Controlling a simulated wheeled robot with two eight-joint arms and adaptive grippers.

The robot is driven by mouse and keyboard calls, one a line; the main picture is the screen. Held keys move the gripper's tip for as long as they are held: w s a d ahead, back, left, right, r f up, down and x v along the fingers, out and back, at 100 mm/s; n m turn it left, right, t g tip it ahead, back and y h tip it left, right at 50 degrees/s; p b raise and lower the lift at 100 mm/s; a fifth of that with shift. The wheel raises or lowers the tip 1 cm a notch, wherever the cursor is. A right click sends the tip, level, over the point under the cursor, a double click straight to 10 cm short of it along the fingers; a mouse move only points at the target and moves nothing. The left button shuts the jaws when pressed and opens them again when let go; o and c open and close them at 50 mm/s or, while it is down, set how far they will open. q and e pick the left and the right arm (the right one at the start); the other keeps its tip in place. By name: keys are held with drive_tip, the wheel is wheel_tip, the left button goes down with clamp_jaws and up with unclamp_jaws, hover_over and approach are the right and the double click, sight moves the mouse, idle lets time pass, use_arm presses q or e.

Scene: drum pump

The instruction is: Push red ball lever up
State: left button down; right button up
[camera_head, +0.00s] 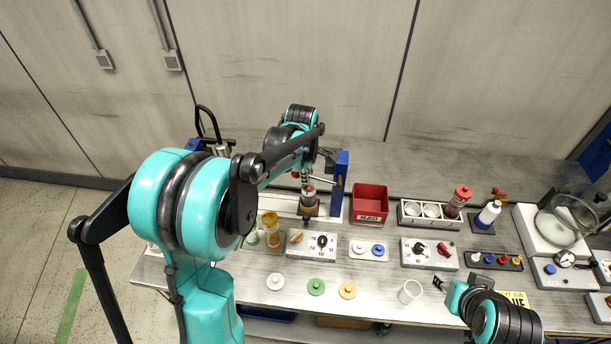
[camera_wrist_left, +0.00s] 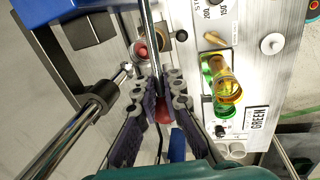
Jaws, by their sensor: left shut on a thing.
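The red ball lever has a red ball (camera_wrist_left: 163,112) at the end of a bright metal rod (camera_wrist_left: 150,40). In the left wrist view my left gripper (camera_wrist_left: 161,98) is shut around the ball, with a purple-grey finger on each side. In the head view the red ball (camera_head: 295,174) shows below my left wrist, near the blue pump stand (camera_head: 341,175); my left gripper (camera_head: 303,171) is small and partly hidden by the arm there. My right gripper (camera_head: 442,284) is low at the right, over the front of the bench, apart from the lever; its jaws look parted.
Close by are a yellow container (camera_head: 270,222), a grey dial box (camera_head: 313,244) and a red reject bin (camera_head: 370,203). Colored discs and a white cup (camera_head: 410,291) lie along the front edge.

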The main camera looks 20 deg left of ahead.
use_arm(q)
drive_tip(key=shift+w+a+r, duration=0.1)
drive_tip(key=shift+w+r, duration=0.05)
drive_tip(key=c, duration=1.6)
unclamp_jaws()
drive_tip(key=r, duration=0.4)
drive_tip(key=s+r, duration=0.1)
drive_tip(key=r, duration=0.2)
drive_tip(key=s+r, duration=0.1)
drive_tip(key=r, duration=0.3)
drive_tip(key=shift+s+r, duration=0.25)
drive_tip(key=shift+r, duration=0.1)
drive_tip(key=s+d+f+m+t+b, duration=0.1)
drive_tip(key=s+d+f+m+b, duration=0.1)
drive_tip(key=s+f+m+b, duration=0.2)
drive_tip(key=s+d+f+m+t+b, duration=0.2)
drive_tip(key=s+f+m+b, duration=0.3)
drive_tip(key=s+f+m, duration=0.4)
drive_tip(key=s+d+f+m+t+b, duration=0.2)
drive_tip(key=s+f+m+b, duration=0.3)
drive_tip(key=s+f+m, duration=0.1)
drive_tip(key=shift+s+d+f+m, duration=0.2)
drive_tip(key=shift+s+d+m, duration=0.1)
drive_tip(key=shift+s+m, duration=0.4)
